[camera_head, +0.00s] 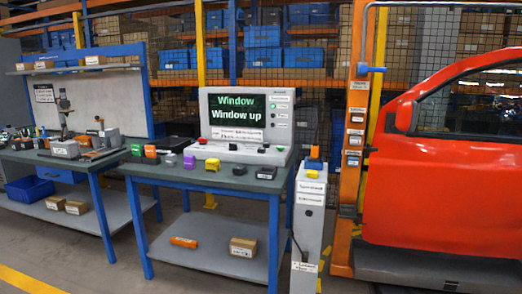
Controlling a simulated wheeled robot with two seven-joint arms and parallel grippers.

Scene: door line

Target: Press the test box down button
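The test box (286,140) is a light grey console on the blue-legged workbench in the middle. Its dark screen (238,113) shows "Window" in green and "Window up" in white. A column of small round controls with labels (277,113) runs down the right of the screen. A small red piece (203,140) and a small black piece (232,146) sit along its lower front edge. The labels are too small to read, so I cannot tell which control is the down button. Neither of my grippers is in view.
Small colored parts, including a purple one (189,161) and a yellow one (212,164), lie on the bench before the box. A grey post (309,210) stands at the bench's right end. A red car door (440,190) is at the right. Floor in front is clear.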

